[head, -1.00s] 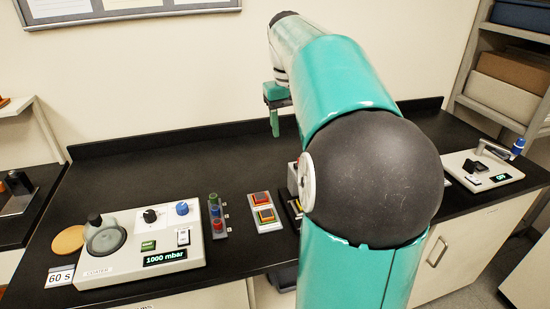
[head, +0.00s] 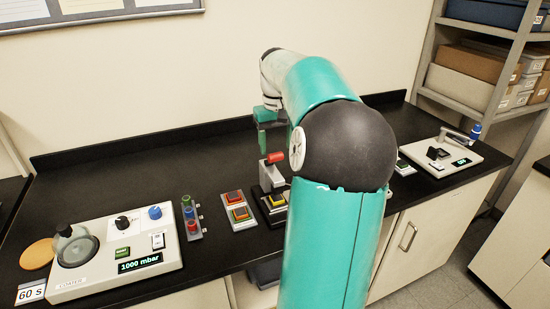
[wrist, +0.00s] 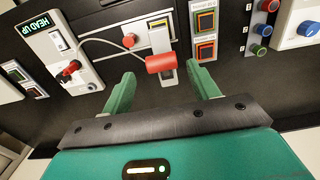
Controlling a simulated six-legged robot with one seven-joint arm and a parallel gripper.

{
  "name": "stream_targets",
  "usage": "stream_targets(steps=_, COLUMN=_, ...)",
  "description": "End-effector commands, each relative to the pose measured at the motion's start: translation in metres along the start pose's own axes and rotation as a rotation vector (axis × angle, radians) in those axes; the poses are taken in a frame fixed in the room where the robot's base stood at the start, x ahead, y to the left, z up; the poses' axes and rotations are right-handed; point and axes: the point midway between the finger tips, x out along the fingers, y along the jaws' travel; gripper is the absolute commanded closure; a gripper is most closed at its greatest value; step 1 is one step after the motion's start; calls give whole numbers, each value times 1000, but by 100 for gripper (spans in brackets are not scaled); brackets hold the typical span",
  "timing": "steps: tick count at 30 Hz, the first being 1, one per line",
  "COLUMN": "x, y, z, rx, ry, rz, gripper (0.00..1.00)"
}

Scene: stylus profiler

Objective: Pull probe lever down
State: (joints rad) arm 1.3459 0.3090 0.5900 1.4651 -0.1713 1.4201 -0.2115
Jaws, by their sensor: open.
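The probe lever is a red cylindrical handle (wrist: 160,62) on a pale upright arm of the profiler. In the wrist view it lies just ahead of and between my open fingers. In the head view the red handle (head: 275,158) shows just left of my arm. The profiler's base (head: 276,203) stands on the black bench, partly hidden by my arm. My gripper (wrist: 162,80) is open and empty. In the head view my gripper (head: 264,136) hangs over the bench, above and behind the handle. Touching cannot be seen. A control box (wrist: 62,52) displays "HEAD UP".
A coater (head: 115,252) reading 1000 mbar stands at the left of the bench. Another instrument (head: 447,158) stands at the right. The back of the bench is clear.

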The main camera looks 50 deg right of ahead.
Motion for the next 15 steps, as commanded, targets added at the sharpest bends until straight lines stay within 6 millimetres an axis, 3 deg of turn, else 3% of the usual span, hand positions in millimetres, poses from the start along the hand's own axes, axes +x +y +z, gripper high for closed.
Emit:
stream_targets(steps=6, x=38, y=-2, z=0, rx=-3, ry=-1, rz=0, gripper=40)
stream_targets(steps=15, x=52, y=-3, z=0, rx=-5, ry=1, rz=1, gripper=40)
